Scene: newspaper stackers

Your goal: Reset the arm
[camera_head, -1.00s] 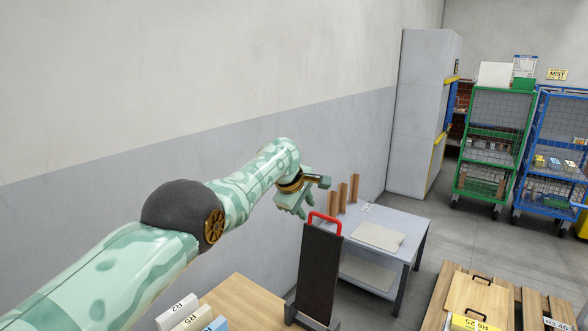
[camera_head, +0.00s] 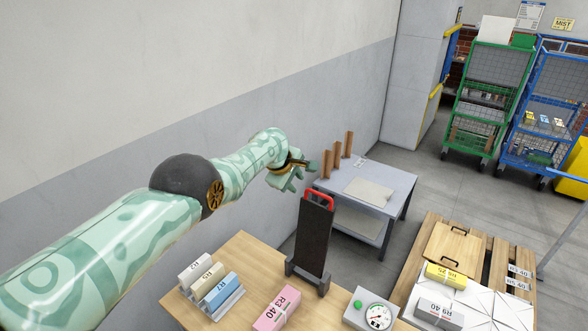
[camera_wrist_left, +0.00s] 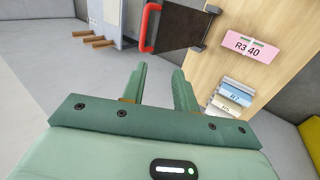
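My left arm comes in from the left in the head view, and its green gripper (camera_head: 290,183) hangs in the air behind and left of the black stand with the red handle. In the left wrist view the gripper's two fingers (camera_wrist_left: 160,85) stand apart with nothing between them. The gripper touches nothing that I can see. My right arm and gripper are in neither view.
The black stand (camera_head: 313,240) stands on the wooden table (camera_head: 238,255) near R-labelled bundles, a pink R3 40 bundle (camera_head: 278,307) and a dial scale (camera_head: 372,310). A grey table (camera_head: 392,183) is behind. A pallet (camera_head: 440,229) with bundles lies right.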

